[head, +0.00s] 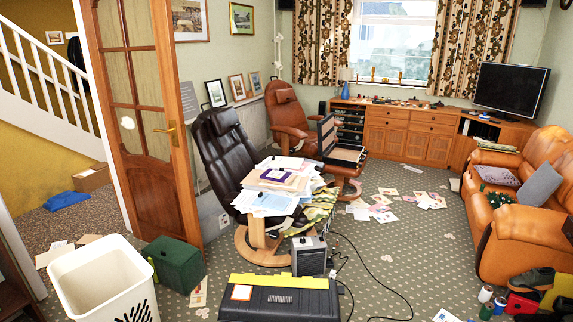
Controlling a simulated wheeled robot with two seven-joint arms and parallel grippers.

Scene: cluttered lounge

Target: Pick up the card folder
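I cannot tell for certain which thing is the card folder. A tan, card-like flat item (272,185) lies in the paper pile on the small table in front of the dark brown chair, with a purple-bordered item (279,175) on it. Flat beige card pieces (52,256) also lie on the floor by the doorway, behind the white basket. Neither of my grippers is in view.
A white basket (82,262), a green box (178,268) and a black toolbox with a yellow edge (280,297) stand in front. A grey heater-like box (309,256) and cables lie beside the table. An open wooden door (150,190) is at left. Carpet (400,255) is mostly clear at centre right.

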